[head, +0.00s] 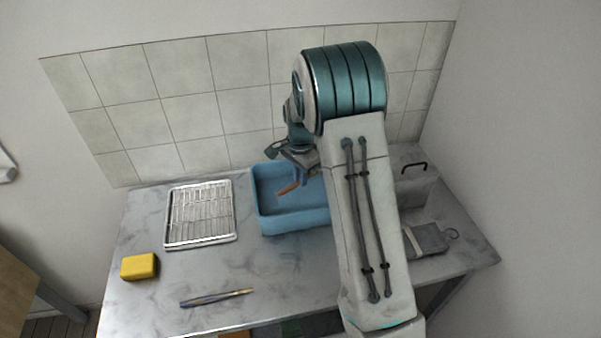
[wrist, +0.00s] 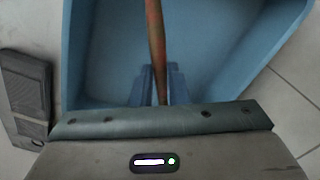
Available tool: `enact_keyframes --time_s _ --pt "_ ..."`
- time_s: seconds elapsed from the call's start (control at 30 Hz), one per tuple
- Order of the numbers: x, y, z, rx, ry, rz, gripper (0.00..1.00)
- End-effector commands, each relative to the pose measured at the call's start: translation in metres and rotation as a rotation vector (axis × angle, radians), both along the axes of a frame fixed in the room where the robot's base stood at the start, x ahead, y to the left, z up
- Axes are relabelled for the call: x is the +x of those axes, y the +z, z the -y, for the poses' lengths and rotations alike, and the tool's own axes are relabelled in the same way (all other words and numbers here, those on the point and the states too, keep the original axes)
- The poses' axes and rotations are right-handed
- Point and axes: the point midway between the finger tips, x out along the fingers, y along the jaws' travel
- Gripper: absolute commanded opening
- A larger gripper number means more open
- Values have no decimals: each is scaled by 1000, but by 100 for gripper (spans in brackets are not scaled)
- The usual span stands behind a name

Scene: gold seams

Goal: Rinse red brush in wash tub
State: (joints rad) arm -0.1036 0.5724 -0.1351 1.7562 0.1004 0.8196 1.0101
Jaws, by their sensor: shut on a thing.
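The blue wash tub (head: 292,219) stands on the counter against the tiled wall, partly hidden by my arm. My gripper (head: 300,177) is over the tub and points down. It is shut on the red brush (head: 288,188), whose reddish-brown length sticks out to the lower left over the tub's inside. In the wrist view the brush (wrist: 155,45) runs up from between my fingers (wrist: 162,85), with the tub's blue walls (wrist: 88,50) around it. I cannot tell whether the brush touches the tub floor, or whether there is water in the tub.
A wire drying rack (head: 200,213) stands left of the tub. A yellow sponge (head: 139,266) and a thin brush (head: 216,297) lie at the front left. A grey object (head: 428,238) lies right of my arm. The counter between rack and front edge is mostly clear.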

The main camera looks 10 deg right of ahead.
Motion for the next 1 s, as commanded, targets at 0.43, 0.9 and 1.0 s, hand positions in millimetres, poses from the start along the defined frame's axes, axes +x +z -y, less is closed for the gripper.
enact_keyframes --time_s 0.43,0.9,1.0 --pt "0 -48 0 0 0 -1 0" --pt "0 -58 0 0 0 0 0" --pt "0 -58 0 0 0 0 0"
